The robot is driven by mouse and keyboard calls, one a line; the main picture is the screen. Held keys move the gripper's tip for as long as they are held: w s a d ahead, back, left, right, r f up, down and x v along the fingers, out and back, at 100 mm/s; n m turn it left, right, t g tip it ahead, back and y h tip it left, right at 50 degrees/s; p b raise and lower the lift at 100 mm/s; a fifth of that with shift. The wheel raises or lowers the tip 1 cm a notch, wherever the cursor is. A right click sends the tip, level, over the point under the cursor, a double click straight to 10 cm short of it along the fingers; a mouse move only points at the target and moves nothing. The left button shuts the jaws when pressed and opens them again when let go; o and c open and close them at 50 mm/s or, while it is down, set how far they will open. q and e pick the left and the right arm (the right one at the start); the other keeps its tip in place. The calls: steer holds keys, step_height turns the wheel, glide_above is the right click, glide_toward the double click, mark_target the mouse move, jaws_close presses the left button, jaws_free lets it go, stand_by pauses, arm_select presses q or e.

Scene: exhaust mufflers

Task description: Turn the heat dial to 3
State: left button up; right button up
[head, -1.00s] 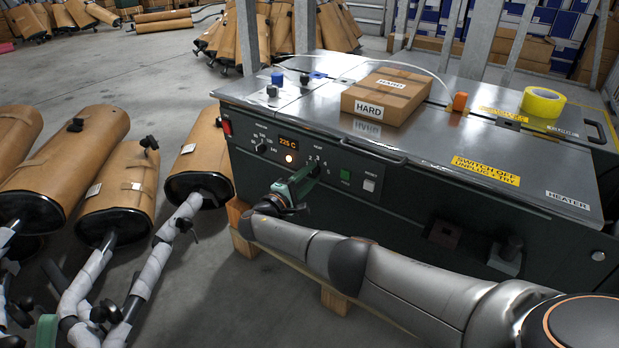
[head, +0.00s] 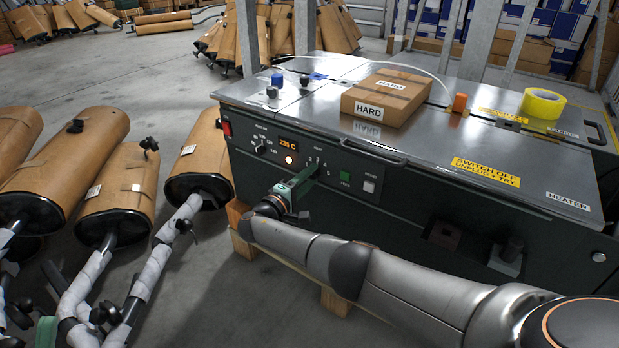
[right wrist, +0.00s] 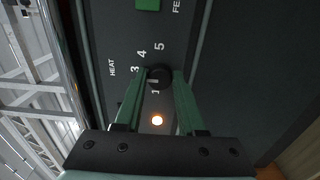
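The heat dial is a small dark knob on the front panel of the heater, and it shows in the right wrist view (right wrist: 159,76). Numbers 1, 3, 4 and 5 show around it there; the place of 2 is covered by a finger. A light mark on the knob points toward the covered side, between 1 and 3; its exact setting is hard to tell. My right gripper (right wrist: 162,76) has its green fingers on both sides of the knob, seemingly touching it. In the head view the right gripper (head: 311,174) hides the knob. My left gripper is not in view.
The heater (head: 420,200) carries a cardboard box (head: 386,100) marked HARD and yellow tape (head: 542,103). A lit display (head: 289,143) and a green button (head: 345,176) flank the dial. Wrapped mufflers (head: 120,190) lie to the left on the floor.

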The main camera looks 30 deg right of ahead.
steer(key=o, duration=0.5)
steer(key=shift+a, duration=0.1)
steer(key=shift+c, duration=0.2)
steer(key=p+v, duration=0.3)
steer(key=v, duration=0.9)
steer(key=shift+a, duration=0.25)
steer(key=shift+s, duration=0.15)
